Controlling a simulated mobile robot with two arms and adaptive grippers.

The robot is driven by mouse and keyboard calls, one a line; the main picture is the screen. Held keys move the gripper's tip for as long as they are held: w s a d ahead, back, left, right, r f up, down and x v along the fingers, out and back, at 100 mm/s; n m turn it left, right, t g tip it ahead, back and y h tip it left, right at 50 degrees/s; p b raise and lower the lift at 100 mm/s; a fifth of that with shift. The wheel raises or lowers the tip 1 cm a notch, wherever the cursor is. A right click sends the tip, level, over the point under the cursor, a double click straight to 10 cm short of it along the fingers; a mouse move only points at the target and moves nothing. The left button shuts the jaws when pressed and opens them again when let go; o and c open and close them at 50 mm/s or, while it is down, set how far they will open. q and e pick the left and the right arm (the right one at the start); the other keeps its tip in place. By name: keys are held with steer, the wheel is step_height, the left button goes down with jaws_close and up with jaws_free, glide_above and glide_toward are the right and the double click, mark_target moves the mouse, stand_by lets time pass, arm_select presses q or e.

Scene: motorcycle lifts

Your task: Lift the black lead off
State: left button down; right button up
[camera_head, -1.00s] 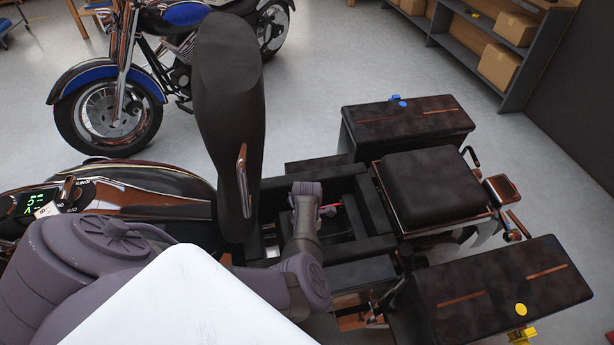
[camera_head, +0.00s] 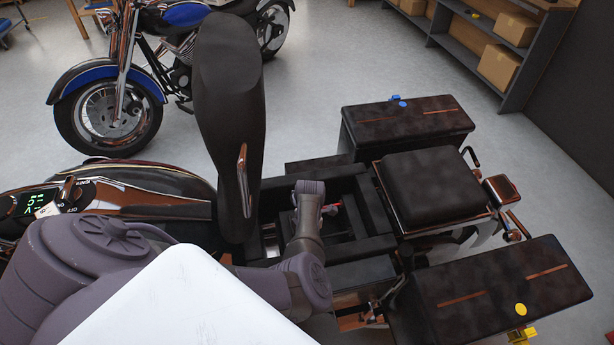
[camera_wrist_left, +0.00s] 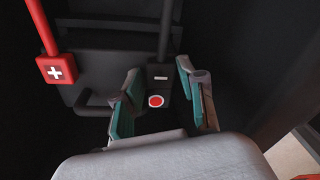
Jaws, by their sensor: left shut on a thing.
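A red disc with a pale rim (camera_wrist_left: 155,101) shows between the fingers. A red clamp with a white plus (camera_wrist_left: 56,68) sits to the left on a bright red cable, apart from the fingers. In the head view, my left arm reaches into the open bay under the raised seat; its fingertips are hidden. My right gripper is not in view.
The raised seat (camera_head: 228,110) stands upright just left of the bay (camera_head: 350,215). A rear seat (camera_head: 435,182) and two panniers, far (camera_head: 410,120) and near (camera_head: 500,285), lie to the right.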

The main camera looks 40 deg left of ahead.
arm_select(q)
steer(key=shift+w+d+r+g+y, duration=0.2)
steer(key=shift+r+g+y, duration=0.15)
steer(key=shift+r, duration=0.3)
steer(key=shift+d+r+g+y+b, duration=0.2)
steer(key=shift+r+g+y+b, duration=0.3)
steer(key=shift+r, duration=0.25)
steer(key=r+g+b, duration=0.1)
steer(key=b, duration=0.1)
steer(key=w+d+r+g+y+b, duration=0.1)
steer(key=r+b, duration=0.1)
steer(key=d+r+g+y+b, duration=0.1)
steer(key=r+b, duration=0.1)
steer(key=shift+w+n+y, duration=0.25)
steer(key=shift+w+n, duration=0.1)
steer(key=shift+n, duration=0.05)
steer(key=c, duration=0.8)
jaws_free()
steer(key=shift+o, duration=0.2)
steer(key=v, duration=1.2)
steer(key=shift+w, duration=0.2)
